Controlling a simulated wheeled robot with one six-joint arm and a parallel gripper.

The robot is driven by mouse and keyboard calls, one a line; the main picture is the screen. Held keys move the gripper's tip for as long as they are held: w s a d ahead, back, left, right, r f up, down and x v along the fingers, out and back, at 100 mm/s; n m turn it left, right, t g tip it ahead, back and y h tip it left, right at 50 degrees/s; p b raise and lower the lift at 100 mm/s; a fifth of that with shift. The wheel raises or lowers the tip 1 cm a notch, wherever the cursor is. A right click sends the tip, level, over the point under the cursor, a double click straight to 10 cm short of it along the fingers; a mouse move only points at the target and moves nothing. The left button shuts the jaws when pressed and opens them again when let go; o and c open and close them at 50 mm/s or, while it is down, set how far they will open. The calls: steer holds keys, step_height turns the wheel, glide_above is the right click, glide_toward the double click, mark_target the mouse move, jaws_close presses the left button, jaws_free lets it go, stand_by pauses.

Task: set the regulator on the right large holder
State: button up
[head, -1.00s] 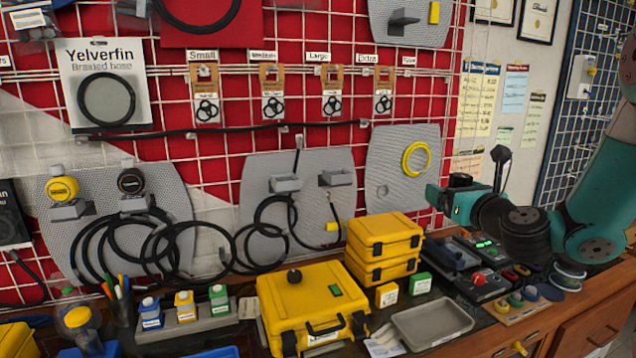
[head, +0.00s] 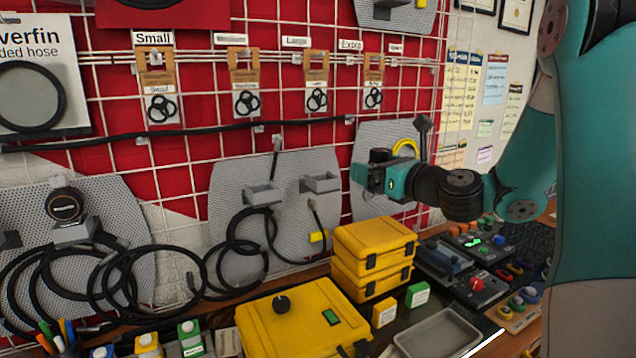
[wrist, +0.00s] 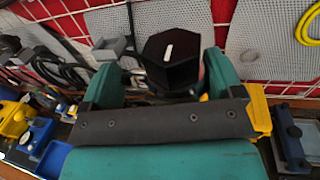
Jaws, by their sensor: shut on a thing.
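My gripper (head: 368,174) is shut on the regulator (head: 381,156), whose black top stands upright above the jaws. In the wrist view the regulator (wrist: 172,60) shows as a black hexagonal body with a white mark, between the teal fingers of my gripper (wrist: 160,82). The grey perforated middle panel carries two empty grey holders, a left one (head: 262,193) and a right one (head: 321,182). My gripper is to the right of the right holder in the head view, apart from it and at about its height. The regulator's lower part is hidden by the jaws.
A black-faced regulator (head: 66,206) sits on a holder of the left panel. Black hoses (head: 150,280) hang below the panels. Stacked yellow cases (head: 372,250) stand under the gripper. A yellow ring (head: 405,147) hangs behind it. An open grey tray (head: 437,335) lies in front.

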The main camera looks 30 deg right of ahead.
steer(key=shift+w+a+r+n+y, duration=0.2)
steer(key=shift+r+n+y, duration=0.1)
steer(key=shift+r+y, duration=0.1)
steer(key=p+x, duration=0.8)
steer(key=x, duration=0.8)
steer(key=shift+w+f, duration=0.15)
steer(key=shift+w, duration=0.15)
steer(key=shift+w+f, duration=0.1)
steer(key=shift+w, duration=0.05)
steer(key=shift+f+p, duration=0.4)
steer(key=shift+f, duration=1.35)
steer(key=shift+f, duration=0.2)
steer(key=o, duration=1)
steer(key=shift+o, duration=0.2)
steer(key=shift+r, duration=0.1)
